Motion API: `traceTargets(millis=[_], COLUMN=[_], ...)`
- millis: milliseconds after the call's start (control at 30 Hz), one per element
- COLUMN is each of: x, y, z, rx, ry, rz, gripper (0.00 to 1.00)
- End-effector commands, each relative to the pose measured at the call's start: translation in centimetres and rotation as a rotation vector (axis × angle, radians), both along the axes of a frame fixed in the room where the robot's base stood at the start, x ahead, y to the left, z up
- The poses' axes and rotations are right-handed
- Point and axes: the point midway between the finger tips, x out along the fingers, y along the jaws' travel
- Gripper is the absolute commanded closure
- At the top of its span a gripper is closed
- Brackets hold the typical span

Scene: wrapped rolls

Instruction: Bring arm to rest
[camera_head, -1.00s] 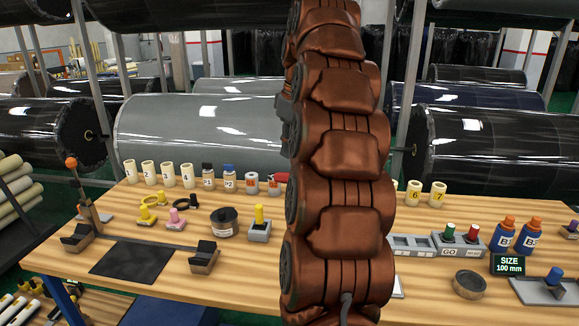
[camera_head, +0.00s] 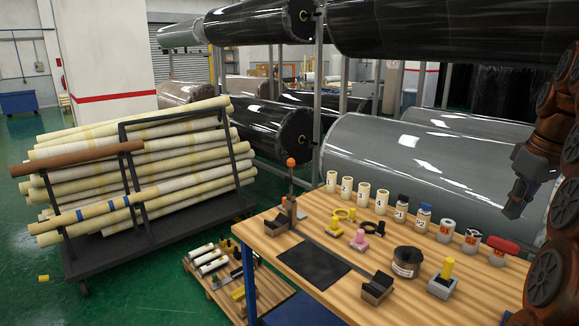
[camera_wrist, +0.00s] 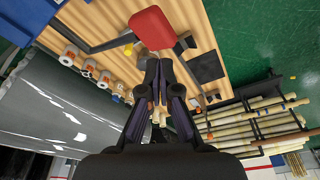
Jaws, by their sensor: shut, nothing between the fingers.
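My gripper (camera_head: 515,203) hangs at the right of the head view, above the right part of the wooden workbench (camera_head: 315,215). It points downward and holds nothing. In the wrist view its dark fingers (camera_wrist: 158,66) are together, with nothing between them. A red item (camera_wrist: 152,28) shows just beyond the fingertips there; I cannot tell how far below them it is. My copper-coloured arm runs along the right edge of the head view and is partly cut off.
On the bench stand cream cups (camera_head: 363,193), small bottles (camera_head: 421,219), a dark round tin (camera_head: 406,262) and a block with a yellow knob (camera_head: 443,277). Large wrapped rolls (camera_head: 400,160) lie behind. A cart of cream tubes (camera_head: 150,170) stands left.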

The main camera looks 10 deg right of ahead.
Motion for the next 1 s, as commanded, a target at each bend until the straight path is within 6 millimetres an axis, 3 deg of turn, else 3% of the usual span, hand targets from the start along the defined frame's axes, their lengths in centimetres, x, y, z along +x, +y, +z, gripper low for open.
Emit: traceTargets(millis=[233, 467, 767, 1000], x=[0.5, -0.8, -4.6, -9.3], y=[6.6, 13.6, 21.4, 26.2], z=[-1.8, -4.5, -9.0, -13.0], rx=[0.025, 0.042, 0.046, 0.035], ry=[0.041, 0.097, 0.171, 0.229], rz=[0.029, 0.042, 0.038, 0.019], gripper=[1.00, 1.00, 1.00, 1.00])
